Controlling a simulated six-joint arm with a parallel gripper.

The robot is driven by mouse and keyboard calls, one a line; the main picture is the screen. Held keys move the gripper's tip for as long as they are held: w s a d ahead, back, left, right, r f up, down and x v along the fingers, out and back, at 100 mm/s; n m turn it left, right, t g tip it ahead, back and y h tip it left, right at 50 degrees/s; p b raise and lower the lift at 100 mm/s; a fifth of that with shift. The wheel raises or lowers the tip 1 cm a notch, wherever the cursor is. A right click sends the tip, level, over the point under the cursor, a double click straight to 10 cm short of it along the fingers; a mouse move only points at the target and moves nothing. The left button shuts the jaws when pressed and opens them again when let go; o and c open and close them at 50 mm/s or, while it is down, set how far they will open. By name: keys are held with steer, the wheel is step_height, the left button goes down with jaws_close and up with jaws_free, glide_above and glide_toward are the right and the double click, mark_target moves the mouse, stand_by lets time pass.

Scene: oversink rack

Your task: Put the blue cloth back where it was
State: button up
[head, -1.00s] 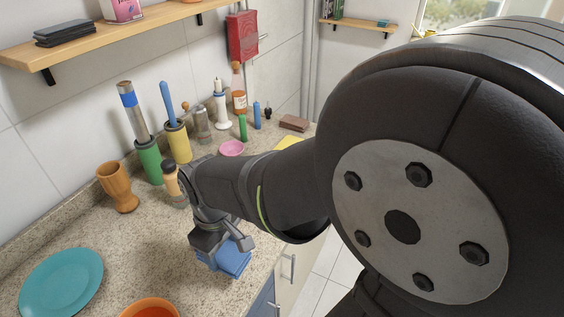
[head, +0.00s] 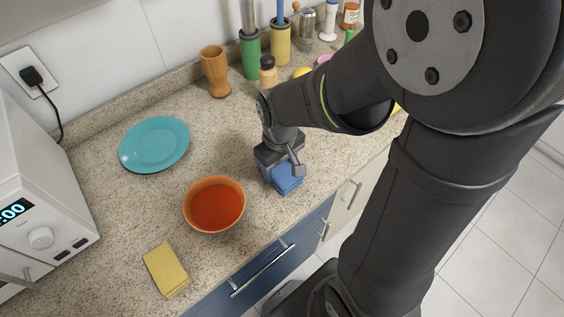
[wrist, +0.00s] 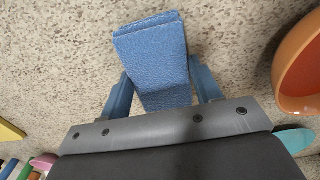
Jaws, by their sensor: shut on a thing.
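The blue cloth (head: 288,185) is a folded pad at the counter's front edge, right of the orange bowl (head: 214,180). My gripper (head: 279,165) is over it, pointing down, and shut on it. In the wrist view the cloth (wrist: 153,55) sits between the two blue-grey fingers of my gripper (wrist: 163,92), with its far end sticking out past them. Part of the cloth is hidden by my gripper in the head view. I cannot tell whether its underside touches the counter.
A teal plate (head: 154,144) lies left of my gripper. A yellow cloth (head: 166,269) lies near the front edge. A white appliance (head: 40,200) stands at far left. A bottle (head: 268,75), a wooden cup (head: 215,72) and utensil holders stand behind. Speckled counter between plate and bowl is clear.

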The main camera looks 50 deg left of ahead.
mark_target(280, 169)
steer(key=shift+f, duration=0.15)
steer(key=o, duration=0.9)
steer(key=shift+o, duration=0.2)
step_height(280, 169, up, 12)
steer(key=shift+r, duration=0.2)
step_height(280, 169, down, 12)
steer(key=shift+f, duration=0.1)
steer(key=shift+r, duration=1.3)
